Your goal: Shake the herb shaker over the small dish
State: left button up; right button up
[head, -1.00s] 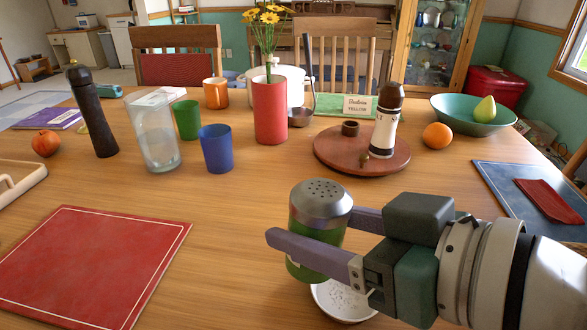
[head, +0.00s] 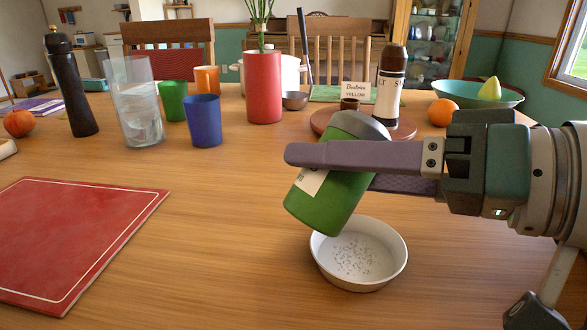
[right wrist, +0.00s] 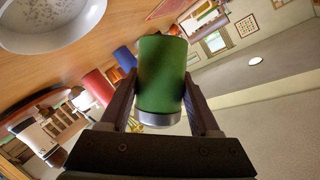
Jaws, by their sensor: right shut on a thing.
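The herb shaker (head: 333,190) is a green can with a grey metal top and a pale label. My right gripper (head: 345,157) is shut around its sides and holds it in the air, tilted with the metal top up and to the right. The shaker also shows between the fingers in the right wrist view (right wrist: 162,75). The small dish (head: 395,270) is a white round bowl on the table, just below and right of the shaker's base. Dark and light specks lie in it. The dish shows at the top left of the right wrist view (right wrist: 75,38). My left gripper is not in view.
A red placemat (head: 70,240) lies at the left. Behind stand a pepper mill (head: 72,90), a glass pitcher (head: 138,105), a blue cup (head: 203,120), a red vase (head: 263,90) and a round board (head: 405,128) with a bottle. The table's middle is clear.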

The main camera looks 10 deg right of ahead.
aim_at(345, 118)
jog(key=shift+w+d+f+m+y+b, duration=0.1)
jog(key=shift+d+f+m+y+b, duration=0.1)
jog(key=shift+f+m+b, duration=0.35)
jog(key=shift+w+d+f+m+y+b, duration=0.1)
jog(key=shift+f+m+y+b, duration=0.15)
jog(key=shift+b, duration=0.45)
jog(key=shift+r+m+y, duration=0.2)
jog(key=shift+m+y, duration=0.05)
jog(key=shift+m, duration=0.15)
jog(key=m, duration=0.1)
jog(key=r+m+y, duration=0.1)
jog(key=r+m, duration=0.1)
jog(key=m, duration=0.1)
jog(key=shift+s+a+t+y, duration=0.25)
jog(key=shift+a+t+y, duration=0.05)
jog(key=shift+a+t, duration=0.1)
jog(key=shift+r+m+t+y, duration=0.3)
jog(key=shift+m+t, duration=0.1)
jog(key=shift+m, duration=0.7)
jog(key=shift+r+m+t, duration=0.4)
jog(key=shift+m, duration=0.7)
jog(key=m+t, duration=0.1)
jog(key=m, duration=0.1)
jog(key=r+m, duration=0.1)
jog(key=m, duration=0.1)
jog(key=shift+w+d+r+t, duration=0.1)
jog(key=shift+d+r+t, duration=0.1)
jog(key=shift+t, duration=0.2)
jog(key=shift+r, duration=0.1)
